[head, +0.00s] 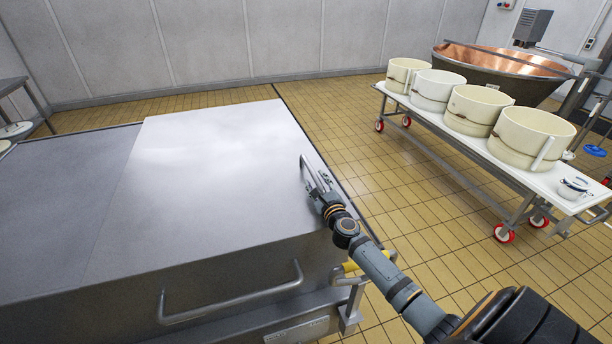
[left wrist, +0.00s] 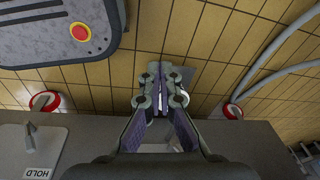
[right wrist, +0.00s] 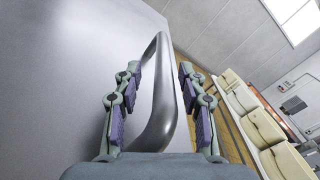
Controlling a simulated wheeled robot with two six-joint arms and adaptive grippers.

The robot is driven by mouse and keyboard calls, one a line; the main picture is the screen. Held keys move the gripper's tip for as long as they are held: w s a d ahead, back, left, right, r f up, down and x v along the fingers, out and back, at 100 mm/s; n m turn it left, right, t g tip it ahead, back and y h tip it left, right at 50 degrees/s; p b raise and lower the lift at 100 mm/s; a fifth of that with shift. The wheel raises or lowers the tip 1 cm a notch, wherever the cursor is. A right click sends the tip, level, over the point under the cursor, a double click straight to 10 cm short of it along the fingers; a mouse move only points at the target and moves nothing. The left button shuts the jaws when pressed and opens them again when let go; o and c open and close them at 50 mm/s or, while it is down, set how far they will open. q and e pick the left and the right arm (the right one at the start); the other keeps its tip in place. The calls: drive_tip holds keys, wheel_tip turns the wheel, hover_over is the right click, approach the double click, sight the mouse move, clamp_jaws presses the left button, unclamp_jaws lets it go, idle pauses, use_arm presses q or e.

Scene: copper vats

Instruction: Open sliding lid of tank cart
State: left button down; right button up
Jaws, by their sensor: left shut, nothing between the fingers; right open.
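The steel tank cart (head: 60,290) fills the left of the head view. Its bright sliding lid (head: 210,180) lies flat on top, beside a darker panel (head: 60,190) on the left. A bar handle (head: 305,172) stands at the lid's right edge. My right gripper (head: 318,184) is at this handle. In the right wrist view, the handle (right wrist: 163,85) rises between the open fingers of my right gripper (right wrist: 157,75), which are not closed on it. My left gripper (left wrist: 160,72) shows only in its own wrist view, shut and empty above the floor.
A bent front handle (head: 232,303) sticks out of the cart's near side. A white-topped trolley (head: 480,145) with several cream moulds and red wheels stands at the right, before a copper vat (head: 500,62). Tiled floor (head: 400,190) lies free between cart and trolley.

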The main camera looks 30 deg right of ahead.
drive_tip(key=shift+w+r, duration=0.1)
drive_tip(key=shift+w, duration=0.05)
drive_tip(key=shift+r, duration=0.1)
drive_tip(key=shift+c, duration=0.5)
drive_tip(key=shift+d, duration=0.1)
drive_tip(key=c, duration=0.5)
drive_tip(key=shift+c, duration=1.1)
use_arm(q)
drive_tip(key=shift+s+f, duration=0.1)
drive_tip(key=shift+s, duration=0.45)
use_arm(e)
clamp_jaws()
